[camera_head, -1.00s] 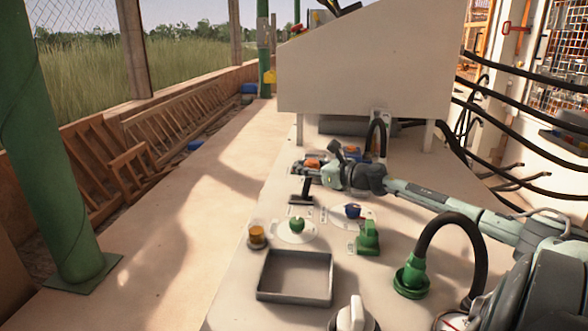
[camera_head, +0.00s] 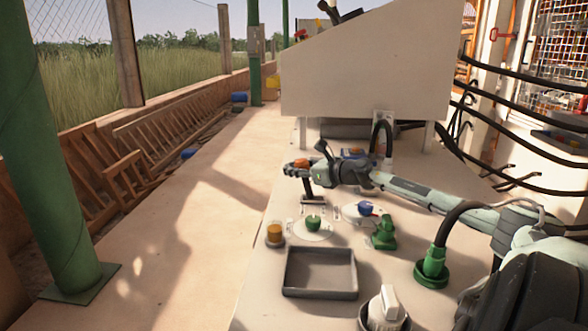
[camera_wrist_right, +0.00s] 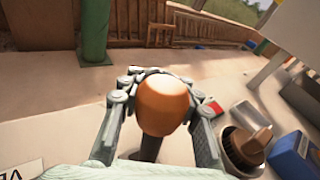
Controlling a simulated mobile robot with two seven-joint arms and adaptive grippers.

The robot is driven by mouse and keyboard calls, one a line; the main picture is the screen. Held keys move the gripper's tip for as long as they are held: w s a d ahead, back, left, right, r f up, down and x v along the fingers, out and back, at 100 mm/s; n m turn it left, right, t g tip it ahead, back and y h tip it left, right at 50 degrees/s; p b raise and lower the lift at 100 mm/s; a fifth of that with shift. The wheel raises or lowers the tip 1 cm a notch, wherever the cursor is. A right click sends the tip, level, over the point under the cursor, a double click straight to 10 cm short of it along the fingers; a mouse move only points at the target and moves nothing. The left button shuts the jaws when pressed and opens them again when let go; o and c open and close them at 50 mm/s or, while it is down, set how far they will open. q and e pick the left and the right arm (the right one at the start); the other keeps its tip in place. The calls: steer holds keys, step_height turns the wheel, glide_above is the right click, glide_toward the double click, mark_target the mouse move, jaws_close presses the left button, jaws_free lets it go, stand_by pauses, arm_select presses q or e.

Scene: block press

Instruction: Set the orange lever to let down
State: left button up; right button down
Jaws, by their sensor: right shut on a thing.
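The orange lever knob (camera_head: 301,163) tops a dark post on a small base in the middle of the white panel. The base shows in the head view (camera_head: 312,199). My right gripper (camera_head: 296,170) is at the top of the post, shut on the knob. In the right wrist view, the rounded orange knob (camera_wrist_right: 162,103) sits between the two fingers of the gripper (camera_wrist_right: 160,112), with the dark post below it. The fingers hide part of the lever in the head view. My left gripper is not in view.
Near the lever are a green knob (camera_head: 313,222), a blue knob (camera_head: 365,208), a green switch (camera_head: 384,235) and an amber button (camera_head: 275,233). A grey tray (camera_head: 289,283) lies nearer. A green plug (camera_head: 432,272) carries a black hose. A large pale housing (camera_head: 365,75) stands behind.

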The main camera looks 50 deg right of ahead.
steer(key=shift+w+a+f, duration=0.1)
steer(key=shift+a+f, duration=0.2)
steer(key=shift+f, duration=0.3)
steer(key=shift+w+a+f, duration=0.1)
steer(key=shift+a+f, duration=0.15)
steer(key=shift+f, duration=0.3)
steer(key=c, duration=1.3)
jaws_free()
steer(key=shift+d, duration=0.2)
steer(key=shift+o, duration=1.4)
steer(key=shift+r, duration=0.3)
steer(key=shift+s, duration=0.75)
steer(key=v, duration=1)
steer(key=shift+s+r, duration=0.2)
